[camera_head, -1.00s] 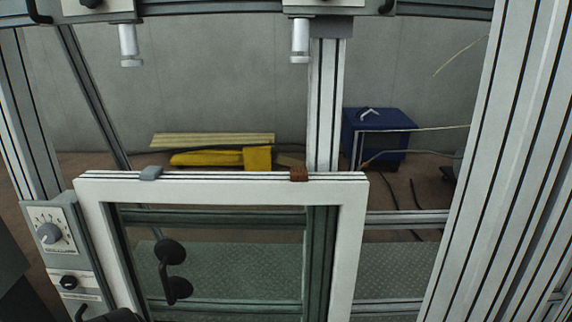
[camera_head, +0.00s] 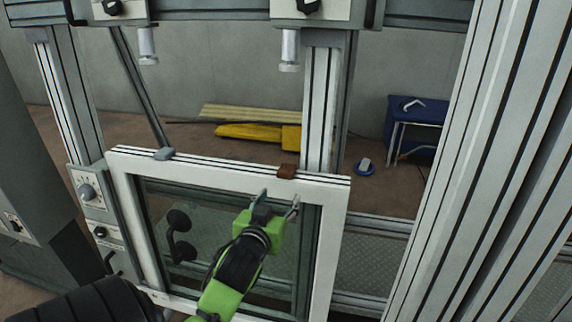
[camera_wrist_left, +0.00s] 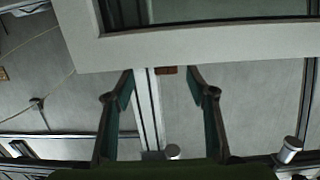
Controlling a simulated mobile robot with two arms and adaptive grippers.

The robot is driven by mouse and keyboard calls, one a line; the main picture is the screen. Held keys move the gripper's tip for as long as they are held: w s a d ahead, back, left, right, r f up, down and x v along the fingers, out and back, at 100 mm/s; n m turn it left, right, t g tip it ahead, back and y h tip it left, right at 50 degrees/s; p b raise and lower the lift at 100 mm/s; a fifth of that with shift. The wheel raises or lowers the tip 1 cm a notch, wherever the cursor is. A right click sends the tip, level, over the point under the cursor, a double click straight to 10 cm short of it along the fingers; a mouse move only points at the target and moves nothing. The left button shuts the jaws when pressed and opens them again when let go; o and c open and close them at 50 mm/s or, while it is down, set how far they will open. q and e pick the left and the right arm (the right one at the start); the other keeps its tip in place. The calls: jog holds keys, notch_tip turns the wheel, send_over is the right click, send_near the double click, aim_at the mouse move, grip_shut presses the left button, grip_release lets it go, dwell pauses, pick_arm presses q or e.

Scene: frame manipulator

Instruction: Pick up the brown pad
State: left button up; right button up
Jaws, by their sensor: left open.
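The brown pad (camera_head: 287,171) is a small block on the top edge of the white window frame (camera_head: 235,172), near its right corner. It also shows in the left wrist view as a small brown piece (camera_wrist_left: 167,70) at the edge of the frame, between the fingertips in the picture. My left gripper (camera_head: 279,199), on a green and black arm, is open and empty. In the head view it appears just below the pad, in front of the frame's glass, and apart from the pad. My right gripper is not in view.
A grey pad (camera_head: 163,154) sits on the frame's top edge at the left. An aluminium post (camera_head: 319,110) rises behind the brown pad. A control box with a dial (camera_head: 88,192) is at the left. Thick profiles (camera_head: 470,160) stand at the right.

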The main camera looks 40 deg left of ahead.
pick_arm(q)
send_near(286, 171)
jog(key=s+r, duration=0.1)
jog(key=y, duration=0.1)
jog(key=shift+n, duration=0.3)
jog(key=x, duration=0.2)
jog(key=p+x, duration=0.1)
jog(key=x, duration=0.2)
jog(key=p+x, duration=0.1)
jog(key=x, duration=0.1)
jog(key=shift+w+d+r, duration=0.1)
jog(key=shift+w+d, duration=0.1)
jog(key=shift+w, duration=0.1)
jog(key=shift+w+a+f+p, duration=0.25)
jog(key=shift+w+a+f, duration=0.1)
jog(key=shift+w, duration=0.25)
jog(key=shift+w+a+f+p, duration=0.25)
jog(key=shift+w+f+p, duration=0.1)
jog(key=shift+w, duration=0.3)
jog(key=shift+w+a+f+p, duration=0.2)
jog(key=shift+w+a+f, duration=0.15)
jog(key=shift+w, duration=0.25)
jog(key=shift+w+a+f, duration=0.1)
jog(key=shift+w+a, duration=0.1)
jog(key=shift+w, duration=0.25)
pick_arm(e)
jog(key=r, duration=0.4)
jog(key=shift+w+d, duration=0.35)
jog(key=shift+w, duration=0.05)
